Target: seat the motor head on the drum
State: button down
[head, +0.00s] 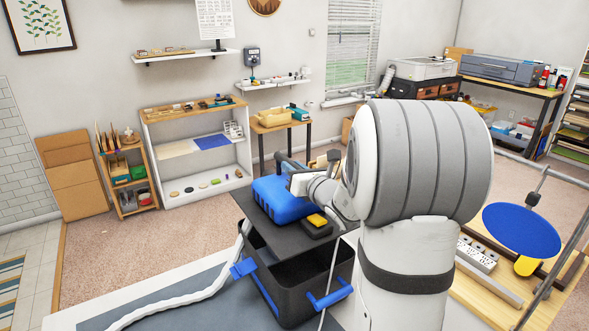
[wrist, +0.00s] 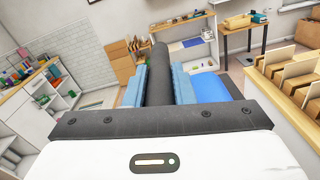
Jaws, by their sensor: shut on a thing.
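The motor head (head: 276,197) is a blue housing on a dark grey plate, with a black carry handle on top. The drum (head: 322,283) is a black open bin with blue latches (head: 329,297) hanging outward at its sides. The motor head is over the drum's back part, and the drum's dark inside shows below the plate's front edge. Whether the plate touches the rim at the back is hidden. My gripper (head: 292,180) is at the handle, partly hidden by my arm. In the wrist view its blue pads (wrist: 158,85) close on the black handle bar (wrist: 159,62), with the blue housing beside it.
A white hose (head: 188,304) runs left from the drum across a grey mat (head: 98,319). A wooden bench (head: 477,293) at right holds a power strip and a blue disc (head: 521,230). Shelves (head: 197,155) stand along the back wall. The carpet at left is clear.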

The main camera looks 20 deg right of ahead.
jog(key=shift+r+b, duration=0.1)
jog(key=shift+b, duration=0.2)
jog(key=shift+f+b, duration=0.45)
jog(key=shift+b, duration=0.05)
notch_tip(320, 180, down, 6)
jog(key=b, duration=0.6)
jog(key=shift+f+b, duration=0.15)
jog(key=shift+b, duration=0.3)
jog(key=shift+s+f+b, duration=0.1)
jog(key=shift+f+b, duration=0.2)
jog(key=shift+b, duration=0.1)
jog(key=shift+f, duration=0.2)
dwell(0.3)
jog(key=shift+f+b, duration=0.4)
jog(key=shift+b, duration=0.4)
jog(key=shift+f, duration=0.2)
